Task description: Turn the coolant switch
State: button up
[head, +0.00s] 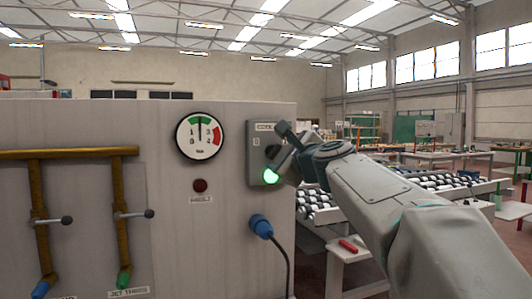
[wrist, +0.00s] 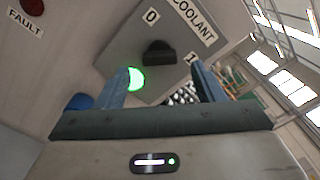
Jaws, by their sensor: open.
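The coolant switch box (head: 256,140) is a grey box on the right part of the machine panel. In the wrist view its plate (wrist: 128,42) carries the label COOLANT and the marks 0 and 1. The black switch knob (wrist: 158,53) sits in the middle of the plate; in the head view my gripper partly hides it. A green lamp (head: 271,176) on the box is lit, and it also shows in the wrist view (wrist: 136,79). My gripper (wrist: 166,84) is open and empty, facing the box, with the knob ahead between its fingers and apart from them.
A pressure gauge (head: 201,137) and a dark red fault lamp (head: 200,185) are left of the box. A blue plug (head: 261,227) with a cable is below. Brown pipes with valve levers (head: 134,215) are at the far left. A roller conveyor (head: 430,187) stands behind my arm.

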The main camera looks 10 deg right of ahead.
aim_at(276, 153)
jog(key=shift+w+a, duration=0.25)
jog(key=shift+w, duration=0.8)
jog(key=shift+w+a, duration=0.2)
jog(key=shift+w, duration=0.8)
jog(key=c, duration=1)
